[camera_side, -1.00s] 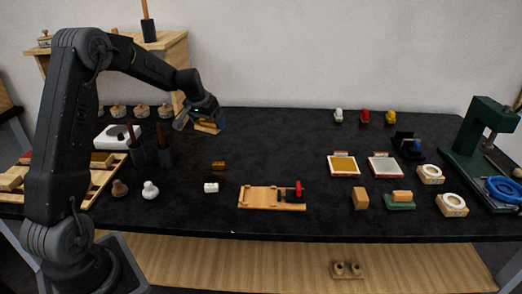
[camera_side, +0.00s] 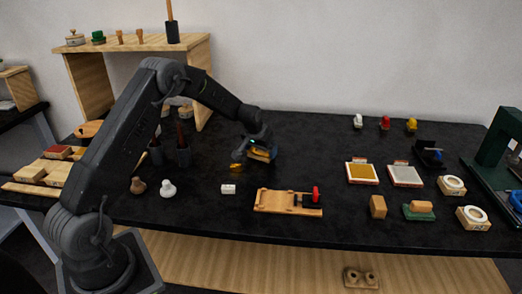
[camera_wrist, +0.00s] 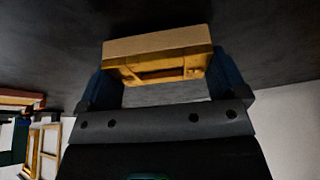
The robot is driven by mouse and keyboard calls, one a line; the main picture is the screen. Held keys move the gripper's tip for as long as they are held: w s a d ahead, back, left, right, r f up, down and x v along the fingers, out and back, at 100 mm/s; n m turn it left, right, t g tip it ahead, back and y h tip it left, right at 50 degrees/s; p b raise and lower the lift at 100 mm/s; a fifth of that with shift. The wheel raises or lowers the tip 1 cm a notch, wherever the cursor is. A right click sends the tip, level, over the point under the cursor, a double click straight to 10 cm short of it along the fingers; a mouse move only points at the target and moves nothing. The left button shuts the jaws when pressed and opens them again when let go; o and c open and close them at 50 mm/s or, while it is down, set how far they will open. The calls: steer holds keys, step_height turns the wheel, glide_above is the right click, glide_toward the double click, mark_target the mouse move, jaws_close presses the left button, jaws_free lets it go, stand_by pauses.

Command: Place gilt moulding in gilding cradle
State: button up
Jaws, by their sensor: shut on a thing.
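The gilt moulding (camera_side: 260,155) is a short block, pale wood on one face and gold on another. My gripper (camera_side: 258,151) is shut on it and holds it above the dark bench, left of centre. In the wrist view the moulding (camera_wrist: 158,56) spans between the two blue fingers and its gold, recessed face shows. What looks like the gilding cradle (camera_side: 270,201) is a wooden board with a black block and red knob. It lies near the front edge, in front of and slightly right of my gripper. No moulding is in it.
A small gold piece (camera_side: 237,168) lies just left of and below my gripper. A white block (camera_side: 228,189) lies left of the cradle. A tan block (camera_side: 377,206) and a yellow-topped tray (camera_side: 362,173) stand to the right.

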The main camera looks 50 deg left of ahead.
steer(key=shift+f, duration=0.25)
steer(key=o, duration=0.6)
steer(key=shift+f, duration=0.1)
